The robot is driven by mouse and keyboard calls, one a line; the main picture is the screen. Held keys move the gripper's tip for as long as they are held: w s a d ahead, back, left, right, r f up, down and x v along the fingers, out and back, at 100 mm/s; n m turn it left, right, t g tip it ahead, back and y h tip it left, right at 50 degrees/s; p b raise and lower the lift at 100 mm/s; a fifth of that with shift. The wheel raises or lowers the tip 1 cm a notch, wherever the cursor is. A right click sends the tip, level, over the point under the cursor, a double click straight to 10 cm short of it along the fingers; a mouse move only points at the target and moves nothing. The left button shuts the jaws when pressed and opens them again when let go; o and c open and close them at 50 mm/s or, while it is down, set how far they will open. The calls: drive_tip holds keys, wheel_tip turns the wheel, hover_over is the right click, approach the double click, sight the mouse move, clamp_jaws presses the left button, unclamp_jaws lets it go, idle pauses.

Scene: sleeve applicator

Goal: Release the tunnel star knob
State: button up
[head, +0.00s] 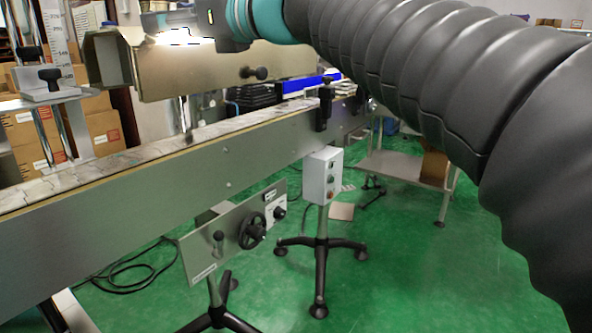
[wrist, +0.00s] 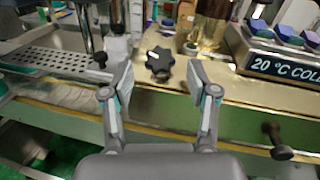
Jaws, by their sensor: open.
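The black star knob (wrist: 160,63) shows in the wrist view on the pale metal top of the tunnel (wrist: 170,110). My gripper (wrist: 160,77) is open, with one finger on each side of the knob in the picture. A gap shows between the knob and each finger; I cannot tell how far above it the fingertips are. In the head view the tunnel (head: 190,75) is a metal housing above the conveyor, and my arm's end passes over it. The star knob and my fingers are not seen there.
A black side knob (wrist: 278,142) sticks out from the tunnel's front. A box labelled 20 °C COLD (wrist: 285,60) stands to the right of the fingers. A metal post (wrist: 92,30) rises to the left. The conveyor (head: 150,150) runs below, with a control box (head: 321,175) at its side.

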drive_tip(key=v, duration=1)
drive_tip(key=s+d+f+n+h, duration=0.1)
drive_tip(key=d+f+n+h, duration=0.1)
drive_tip(key=f, duration=0.6)
drive_tip(key=s+d+f+n+g+h+p, duration=0.1)
drive_tip(key=s+d+f+n+h, duration=0.1)
drive_tip(key=f, duration=0.6)
drive_tip(key=s+d+f+n+h, duration=0.2)
drive_tip(key=d+f+n+h, duration=0.2)
drive_tip(key=f+n, duration=0.3)
drive_tip(key=shift+s+d+f+h+p, duration=0.2)
drive_tip(key=shift+f+h+p, duration=0.3)
drive_tip(key=shift+f, duration=0.45)
drive_tip(key=w+a+r+m+t+y+b, duration=0.1)
drive_tip(key=a+r+m+y, duration=0.25)
drive_tip(key=r, duration=0.45)
drive_tip(key=w+a+r+m+t+y, duration=0.1)
drive_tip(key=w+a+r+m+y, duration=0.1)
drive_tip(key=r+m, duration=0.5)
drive_tip(key=w+a+r+m+y+b, duration=0.1)
drive_tip(key=a+r+m+y, duration=0.15)
drive_tip(key=r, duration=0.75)
drive_tip(key=shift+t, duration=0.3)
drive_tip(key=x, duration=1.4)
drive_tip(key=shift+s+a, duration=0.1)
drive_tip(key=shift+a, duration=0.2)
